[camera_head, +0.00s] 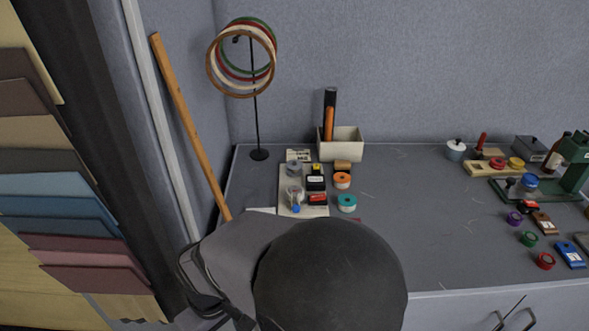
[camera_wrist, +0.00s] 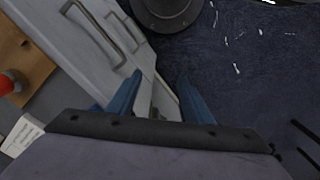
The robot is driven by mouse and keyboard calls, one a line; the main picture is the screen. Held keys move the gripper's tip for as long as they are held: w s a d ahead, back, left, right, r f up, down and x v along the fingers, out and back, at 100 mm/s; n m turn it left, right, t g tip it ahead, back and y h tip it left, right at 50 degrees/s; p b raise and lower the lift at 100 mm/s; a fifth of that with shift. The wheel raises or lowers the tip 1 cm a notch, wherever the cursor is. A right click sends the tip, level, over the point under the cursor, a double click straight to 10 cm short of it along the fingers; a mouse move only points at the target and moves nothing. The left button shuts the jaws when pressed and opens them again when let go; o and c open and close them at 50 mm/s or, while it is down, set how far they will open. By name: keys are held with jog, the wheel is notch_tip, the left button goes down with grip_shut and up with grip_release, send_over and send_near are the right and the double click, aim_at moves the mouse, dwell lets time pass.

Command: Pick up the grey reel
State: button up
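The grey reel (camera_head: 294,168) appears to be the small grey round item near the back left of a pale tray (camera_head: 318,211) in the head view. It is small there, so its details are unclear. My gripper (camera_wrist: 158,92) shows in the wrist view with its two blue fingers apart and nothing between them. It is over the front edge of the table, with white drawer fronts below it. The reel is not seen in the wrist view. In the head view my own arm hides the gripper and part of the table.
A cream box (camera_head: 346,145) and a ring stand (camera_head: 257,120) stand behind. The table's middle is clear.

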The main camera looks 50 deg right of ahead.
dwell(0.3)
jog(key=w+a+r+m+y+p, duration=0.25)
jog(key=a+r+m+y, duration=0.2)
jog(key=m, duration=0.55)
jog(key=w+d+r+n+t+h+p, duration=0.2)
jog(key=w+d+r+n+t+p, duration=0.2)
jog(key=w+d+r+n+p, duration=0.6)
jog(key=w+d+r+t+h+p, duration=0.1)
jog(key=w+d+h+p, duration=0.15)
jog(key=d+p, duration=0.35)
jog(key=w+d+r+h+p, duration=0.1)
jog(key=w+d+h+p, duration=0.2)
jog(key=d, duration=0.5)
jog(key=m+h+b, duration=0.4)
jog(key=m+h, duration=0.5)
jog(key=m, duration=0.3)
send_near(295, 168)
jog(key=shift+w+d+f, duration=0.15)
jog(key=shift+w+f, duration=0.25)
jog(key=shift+w, duration=0.05)
jog(key=shift+w+d+f, duration=0.2)
jog(key=shift+w+f, duration=0.15)
jog(key=shift+w, duration=0.15)
jog(key=shift+d+m+h, duration=0.3)
jog(key=shift+d+m, duration=0.35)
jog(key=shift+m, duration=0.15)
